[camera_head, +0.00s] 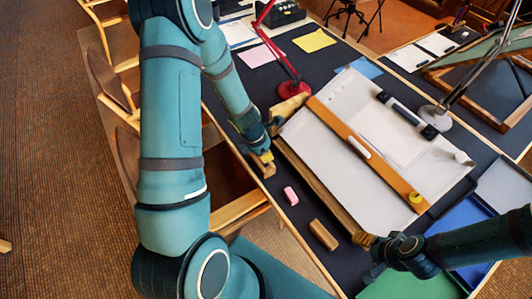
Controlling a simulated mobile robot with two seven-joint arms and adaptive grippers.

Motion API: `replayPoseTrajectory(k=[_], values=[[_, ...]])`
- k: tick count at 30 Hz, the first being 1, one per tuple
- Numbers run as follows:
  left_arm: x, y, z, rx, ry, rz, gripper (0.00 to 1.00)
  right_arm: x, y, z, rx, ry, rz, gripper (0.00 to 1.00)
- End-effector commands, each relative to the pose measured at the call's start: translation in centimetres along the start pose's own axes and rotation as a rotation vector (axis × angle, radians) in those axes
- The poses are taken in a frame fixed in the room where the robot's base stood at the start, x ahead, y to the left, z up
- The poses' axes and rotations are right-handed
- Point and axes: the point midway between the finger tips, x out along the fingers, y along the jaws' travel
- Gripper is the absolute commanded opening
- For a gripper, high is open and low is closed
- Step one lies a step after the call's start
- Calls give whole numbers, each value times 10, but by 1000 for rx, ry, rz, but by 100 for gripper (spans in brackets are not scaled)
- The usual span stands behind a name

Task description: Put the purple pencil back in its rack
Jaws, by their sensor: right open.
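I cannot make out the purple pencil in this view. No rack can be told for certain; a small wooden piece (268,170) lies at the desk's left edge, and a brown block (323,235) lies near the front edge. My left gripper (265,157) points down right above the small wooden piece; whether it touches it or holds anything is unclear. My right gripper (364,240) is open at the lower edge of the drafting board (330,197), right of the brown block. I see nothing in it, though its fingertips are small here.
White paper and an orange straightedge (365,150) lie on the tilted board. A pink eraser (291,196) lies between the wooden pieces. A red lamp (292,89) and a grey lamp (437,117) stand behind. Trays (505,187) are at right. Dark desktop is bare around the eraser.

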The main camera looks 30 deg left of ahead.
Motion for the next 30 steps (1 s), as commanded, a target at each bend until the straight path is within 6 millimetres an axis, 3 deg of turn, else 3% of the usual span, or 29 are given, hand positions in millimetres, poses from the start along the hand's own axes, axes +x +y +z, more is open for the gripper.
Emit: replayPoseTrajectory(k=[30], values=[[8, 0, -2, 0, 0, 0, 0, 7, 2, 1, 0, 0, 0, 63]])
